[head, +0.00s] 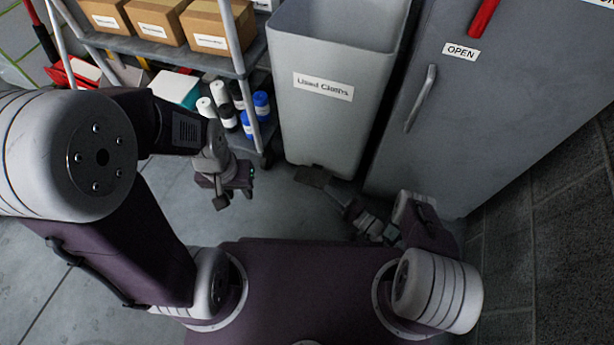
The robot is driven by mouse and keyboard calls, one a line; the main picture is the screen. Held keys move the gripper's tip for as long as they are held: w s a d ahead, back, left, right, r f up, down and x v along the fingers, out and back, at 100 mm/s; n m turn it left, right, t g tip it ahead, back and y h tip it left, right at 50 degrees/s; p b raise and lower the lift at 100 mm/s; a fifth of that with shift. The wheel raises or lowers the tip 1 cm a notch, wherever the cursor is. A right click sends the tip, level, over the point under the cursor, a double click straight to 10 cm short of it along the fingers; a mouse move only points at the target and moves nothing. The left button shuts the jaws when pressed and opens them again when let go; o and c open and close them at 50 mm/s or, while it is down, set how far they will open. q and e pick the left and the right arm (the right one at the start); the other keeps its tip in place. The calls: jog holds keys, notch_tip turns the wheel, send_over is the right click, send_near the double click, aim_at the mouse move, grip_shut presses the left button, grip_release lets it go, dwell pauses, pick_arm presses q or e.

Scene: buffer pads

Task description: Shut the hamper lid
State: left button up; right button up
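The hamper is a tall light-grey bin (325,120) with a "Used Cloths" label, standing between the shelf and the grey cabinet. Its top is open at the upper frame edge and I see into it; no lid is visible in this view. My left gripper (228,194) hangs over the floor to the left of the hamper, with nothing visible in it. My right gripper (325,184) is low, close to the hamper's front base; contact cannot be told. The finger gaps of both grippers are too unclear to read.
A metal shelf (190,52) with cardboard boxes (216,25) and bottles stands left of the hamper. A grey cabinet (500,100) with a handle (421,98) and "OPEN" label stands close on the right. A dark wall (560,250) is at far right. Floor between my arms is clear.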

aim_at(312, 179)
jog(key=b+x, duration=0.4)
jog(key=x, duration=0.4)
jog(key=shift+w+a+f+b, duration=0.15)
jog(key=shift+a+b, duration=0.1)
jog(key=shift+b, duration=0.15)
jog(key=shift+w+a, duration=0.1)
jog(key=shift+a, duration=0.05)
grip_shut()
dwell(0.7)
